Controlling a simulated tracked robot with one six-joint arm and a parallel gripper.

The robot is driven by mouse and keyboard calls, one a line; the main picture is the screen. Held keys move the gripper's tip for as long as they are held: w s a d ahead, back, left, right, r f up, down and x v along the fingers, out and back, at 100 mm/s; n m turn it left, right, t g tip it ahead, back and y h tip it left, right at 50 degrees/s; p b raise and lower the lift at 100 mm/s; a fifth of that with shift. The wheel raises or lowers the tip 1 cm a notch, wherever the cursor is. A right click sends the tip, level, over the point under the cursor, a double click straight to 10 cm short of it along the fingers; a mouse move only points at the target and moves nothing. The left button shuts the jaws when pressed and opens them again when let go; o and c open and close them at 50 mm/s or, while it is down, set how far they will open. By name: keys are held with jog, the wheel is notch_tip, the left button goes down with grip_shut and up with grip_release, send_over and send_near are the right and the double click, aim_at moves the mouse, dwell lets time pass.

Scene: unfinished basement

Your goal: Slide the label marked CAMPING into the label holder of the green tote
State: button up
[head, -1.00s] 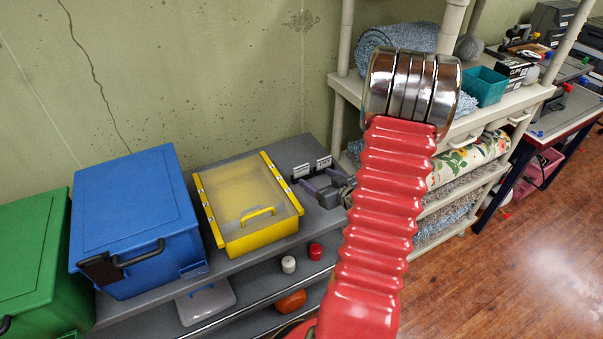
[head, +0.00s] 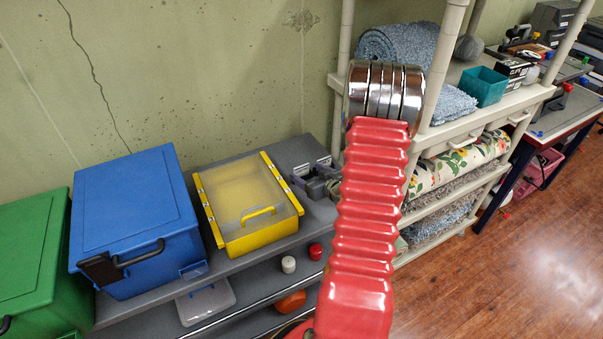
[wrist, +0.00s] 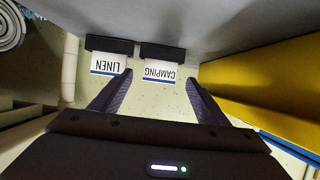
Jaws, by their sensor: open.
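The CAMPING label (wrist: 159,72) is a white card with a blue edge and stands in a black block (wrist: 163,51). It reads upside down in the wrist view. My gripper (wrist: 159,80) is open, with its two dark fingers on either side of the CAMPING label and nothing held. In the head view my gripper (head: 313,184) is low over the grey shelf, beside the label blocks and partly behind my arm. The green tote (head: 30,250) is at the far left, cut off by the frame. Its label holder is not clearly visible.
A LINEN label (wrist: 108,65) stands in its own black block beside CAMPING, close to one finger. A yellow case (head: 248,205) and a blue tote (head: 140,215) stand between the labels and the green tote. A storage rack (head: 430,135) is at the right.

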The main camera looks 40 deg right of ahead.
jog(key=shift+x, duration=1.3)
jog(key=shift+c, duration=0.5)
jog(key=c, duration=1.1)
jog(key=shift+r, duration=5)
